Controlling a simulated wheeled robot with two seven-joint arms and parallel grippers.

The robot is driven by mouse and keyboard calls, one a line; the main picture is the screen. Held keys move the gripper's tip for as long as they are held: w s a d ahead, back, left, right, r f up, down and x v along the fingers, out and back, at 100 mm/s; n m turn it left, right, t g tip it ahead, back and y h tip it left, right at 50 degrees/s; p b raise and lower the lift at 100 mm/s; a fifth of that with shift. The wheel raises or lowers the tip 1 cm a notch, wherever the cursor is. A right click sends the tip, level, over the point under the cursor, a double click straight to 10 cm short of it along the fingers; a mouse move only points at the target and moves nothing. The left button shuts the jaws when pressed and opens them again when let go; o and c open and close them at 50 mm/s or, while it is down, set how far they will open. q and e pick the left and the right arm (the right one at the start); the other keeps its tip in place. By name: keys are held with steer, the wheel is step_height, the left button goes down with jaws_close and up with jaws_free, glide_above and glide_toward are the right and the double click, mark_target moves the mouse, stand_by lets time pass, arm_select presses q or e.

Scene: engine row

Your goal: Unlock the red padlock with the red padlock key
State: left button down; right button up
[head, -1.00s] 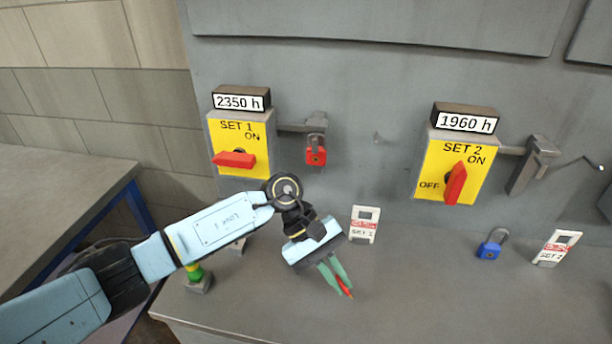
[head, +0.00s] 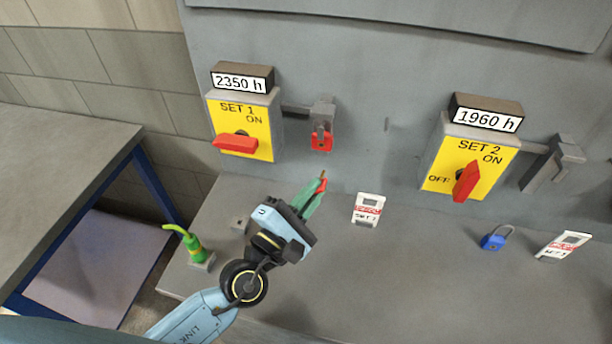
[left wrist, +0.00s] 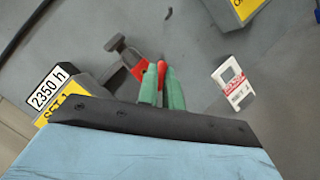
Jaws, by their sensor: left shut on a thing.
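The red padlock (head: 321,142) hangs on the grey hasp (head: 323,112) beside the yellow SET 1 switch box (head: 240,125). Its shackle looks closed, but it is too small to be sure. My left gripper (head: 316,190) has green fingers shut on the red padlock key (head: 322,186), whose tip points up toward the padlock. The key is below the padlock and apart from it in the head view. In the left wrist view the red key (left wrist: 160,68) shows between the fingers, and the red padlock (left wrist: 139,70) lies just beyond, partly hidden. My right gripper is not in view.
A blue padlock (head: 495,238) and two white tags (head: 368,209) (head: 562,245) are on the grey ledge. The SET 2 switch box (head: 470,165) is at right. A green object (head: 190,243) stands at the ledge's left end.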

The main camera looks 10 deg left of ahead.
arm_select(q)
steer(key=shift+s+a+r+n+t+y, duration=0.1)
steer(key=shift+a+r+n+t+y, duration=0.1)
steer(key=shift+a+n+t+y, duration=0.35)
steer(key=shift+s+a+m+g, duration=0.15)
steer(key=shift+a+m+g, duration=0.05)
steer(key=shift+m+g, duration=0.05)
steer(key=shift+w, duration=0.2)
steer(key=shift+w+b, duration=0.5)
steer(key=shift+w, duration=3.4)
